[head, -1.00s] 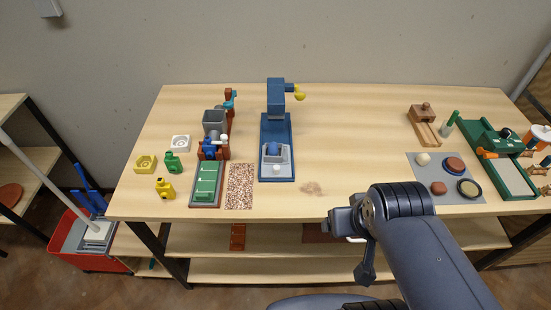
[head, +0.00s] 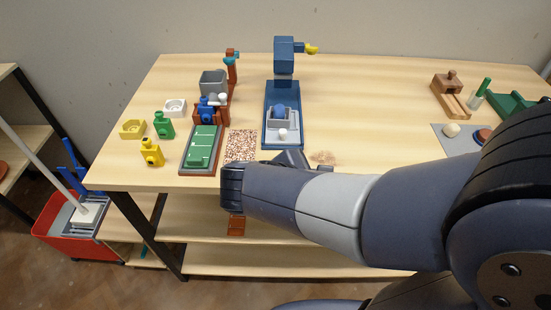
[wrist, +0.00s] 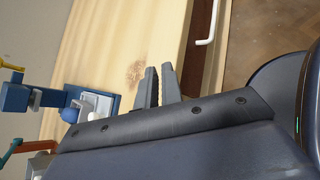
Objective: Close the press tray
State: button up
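The blue press (head: 284,90) stands on the table, with a tall column and a yellow knob at its top. Its grey press tray (head: 283,136) sits on the front of the blue base, with a white knob and a blue rounded piece on it. In the wrist view the press (wrist: 88,98) is at the left, its tray partly hidden by my wrist.
A green-topped block (head: 203,149) and a speckled mat (head: 241,145) lie left of the press. Yellow and green bottles (head: 152,152) stand further left. A wooden block device (head: 447,82) is at the right. The table's middle, right of the press, is clear. A white drawer handle (wrist: 208,38) shows below the edge.

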jog(key=a+f+n+t+b, duration=0.1)
jog(key=a, duration=0.1)
jog(key=w+a+f+n+t+b, duration=0.1)
jog(key=a+n+t, duration=0.1)
jog(key=a, duration=0.1)
jog(key=w+a+f+n+t+b, duration=0.1)
jog(key=a+n, duration=0.1)
jog(key=shift+a, duration=0.4)
grip_shut()
jog(key=n+t+y+b, duration=0.1)
jog(key=n+t+b, duration=0.2)
jog(key=n+t, duration=0.2)
send_near(281, 135)
jog(key=x, duration=0.7)
jog(key=shift+r, duration=0.1)
jog(key=w, duration=0.3)
jog(key=shift+w, duration=0.4)
